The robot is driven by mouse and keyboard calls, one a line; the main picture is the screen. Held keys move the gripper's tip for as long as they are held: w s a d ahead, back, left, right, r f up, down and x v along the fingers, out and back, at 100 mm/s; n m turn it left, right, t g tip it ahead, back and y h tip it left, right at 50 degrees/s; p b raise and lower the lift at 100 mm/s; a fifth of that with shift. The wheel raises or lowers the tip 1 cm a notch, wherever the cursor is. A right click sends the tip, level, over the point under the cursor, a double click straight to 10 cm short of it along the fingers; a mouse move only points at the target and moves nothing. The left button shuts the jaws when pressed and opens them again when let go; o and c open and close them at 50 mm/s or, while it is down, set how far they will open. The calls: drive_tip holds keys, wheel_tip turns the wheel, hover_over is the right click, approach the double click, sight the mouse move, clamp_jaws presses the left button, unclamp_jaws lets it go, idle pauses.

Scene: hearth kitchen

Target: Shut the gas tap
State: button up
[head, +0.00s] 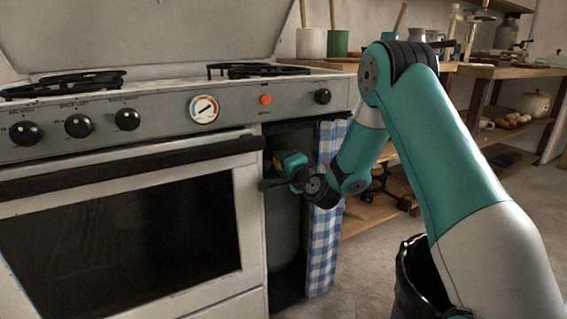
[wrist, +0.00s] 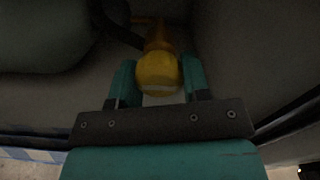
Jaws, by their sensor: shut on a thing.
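The gas tap (wrist: 158,72) shows in the wrist view as a rounded yellow knob on an orange-brown body. My gripper (wrist: 157,82) is shut on its knob, with one teal finger on each side. In the head view a bit of yellow, the tap (head: 277,164), shows at my gripper (head: 284,161), inside the dark open compartment right of the oven. A grey-green gas bottle (head: 284,232) stands below it and also fills the top left of the wrist view (wrist: 40,38). How far the tap is turned cannot be told.
The stove (head: 120,215) with its oven door and handle is close on the left. A blue checked curtain (head: 325,225) hangs at the compartment's right side. A dark bin (head: 425,275) stands at the front right. Wooden shelves (head: 530,140) are behind; some floor is free between.

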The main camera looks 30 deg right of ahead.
drive_tip(key=shift+f, duration=0.1)
drive_tip(key=o, duration=0.9)
drive_tip(key=shift+s, duration=0.1)
drive_tip(key=shift+s+b, duration=0.2)
drive_tip(key=shift+b, duration=0.35)
drive_tip(key=shift+s+b, duration=8.45)
drive_tip(key=shift+b, duration=0.2)
